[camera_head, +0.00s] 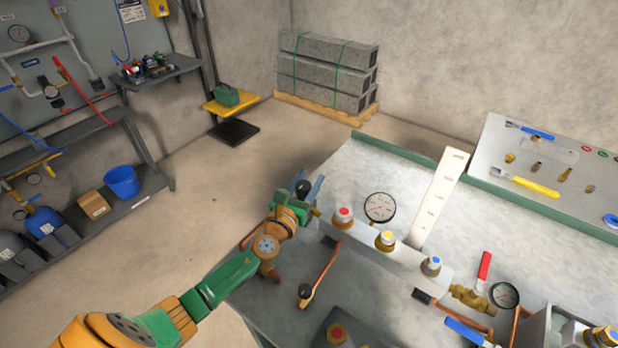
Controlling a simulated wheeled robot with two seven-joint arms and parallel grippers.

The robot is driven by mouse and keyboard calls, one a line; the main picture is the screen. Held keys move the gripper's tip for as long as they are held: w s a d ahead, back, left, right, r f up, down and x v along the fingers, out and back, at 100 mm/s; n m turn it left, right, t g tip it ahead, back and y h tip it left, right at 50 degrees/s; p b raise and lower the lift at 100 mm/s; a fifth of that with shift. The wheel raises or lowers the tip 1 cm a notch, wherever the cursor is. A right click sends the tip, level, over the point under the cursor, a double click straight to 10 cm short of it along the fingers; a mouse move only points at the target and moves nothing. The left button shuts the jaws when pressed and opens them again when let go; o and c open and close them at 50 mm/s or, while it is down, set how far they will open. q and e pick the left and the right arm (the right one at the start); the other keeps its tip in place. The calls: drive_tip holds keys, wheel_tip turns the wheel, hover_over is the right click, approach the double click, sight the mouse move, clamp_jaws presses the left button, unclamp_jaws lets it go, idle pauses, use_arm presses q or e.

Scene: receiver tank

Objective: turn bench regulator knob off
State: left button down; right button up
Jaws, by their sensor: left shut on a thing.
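My left gripper (309,189) reaches in from the left on its orange and green arm. Its fingers are shut around a small black knob (303,188) at the left end of a grey manifold block (362,253) on the bench. The fingers partly hide this knob and its fitting, so its turned position cannot be told. My right gripper is not in view.
A red lever (484,266), a second gauge (504,295) and a blue lever (464,330) are at the right. A white scale plate (438,200) stands behind the block. The bench's back left is clear.

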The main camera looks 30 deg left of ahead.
sight(300, 195)
use_arm(q)
drive_tip(key=shift+c, duration=1.8)
unclamp_jaws()
drive_tip(key=s, duration=0.7)
drive_tip(key=shift+d, duration=0.25)
